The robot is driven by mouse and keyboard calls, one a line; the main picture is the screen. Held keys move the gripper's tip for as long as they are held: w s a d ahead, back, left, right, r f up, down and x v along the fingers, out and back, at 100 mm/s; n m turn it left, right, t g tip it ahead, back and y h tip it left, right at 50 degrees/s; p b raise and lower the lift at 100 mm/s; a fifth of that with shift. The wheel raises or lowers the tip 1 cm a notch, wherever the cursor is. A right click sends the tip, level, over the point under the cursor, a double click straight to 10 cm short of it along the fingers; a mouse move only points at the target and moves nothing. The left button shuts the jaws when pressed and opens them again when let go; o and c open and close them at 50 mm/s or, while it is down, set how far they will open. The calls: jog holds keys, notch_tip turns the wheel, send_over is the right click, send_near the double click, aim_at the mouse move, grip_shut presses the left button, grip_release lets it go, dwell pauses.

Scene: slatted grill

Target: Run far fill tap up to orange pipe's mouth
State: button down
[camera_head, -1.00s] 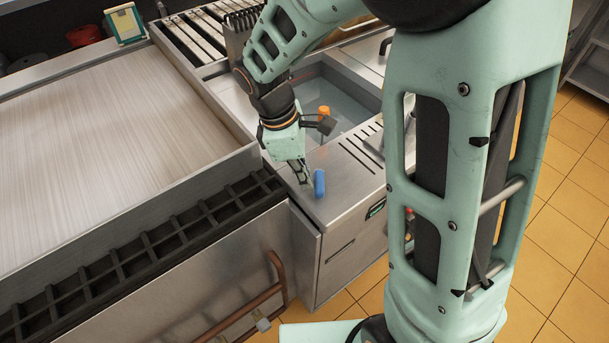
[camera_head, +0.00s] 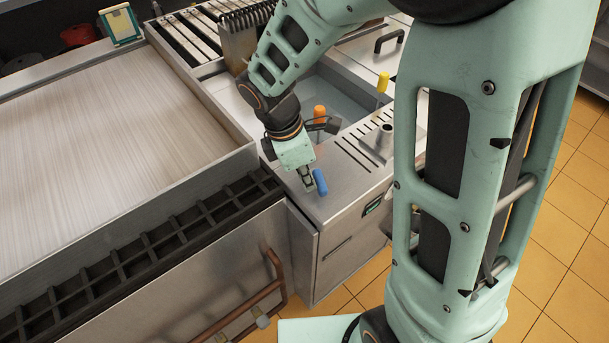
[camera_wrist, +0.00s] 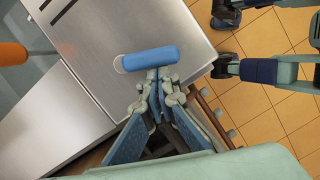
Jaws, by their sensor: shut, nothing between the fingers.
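A blue handle (camera_head: 320,182) leans at the front corner of the steel counter. It also shows as a blue bar in the wrist view (camera_wrist: 150,58). My gripper (camera_head: 308,186) is shut and empty, right beside the blue handle on its left; I cannot tell whether the tips touch it. In the wrist view my fingers (camera_wrist: 157,88) come together just below the bar. The orange pipe (camera_head: 320,111) stands in the basin (camera_head: 350,101), its lower part hidden by my wrist. A yellow handle (camera_head: 383,82) stands upright farther back at the basin's right. I cannot tell the water level.
A wide flat griddle (camera_head: 110,120) with a dark slotted trough (camera_head: 130,255) lies to the left. A slotted steel deck (camera_head: 357,152) with a short pipe stub (camera_head: 386,135) is right of my gripper. A copper pipe (camera_head: 277,275) runs below the front.

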jog(key=n, duration=0.1)
jog(key=d+n+p, duration=0.1)
jog(key=shift+s+d+r+n+t, duration=0.2)
jog(key=shift+d+n+t, duration=0.1)
jog(key=shift+n, duration=0.1)
jog(key=shift+d+f+p, duration=0.1)
jog(key=shift+d+p, duration=0.05)
jog(key=shift+p, duration=0.25)
jog(key=shift+d+f, duration=0.1)
jog(key=shift+d, duration=0.05)
jog(key=p+v, duration=0.9)
jog(key=v, duration=0.1)
jog(key=shift+s+d, duration=0.2)
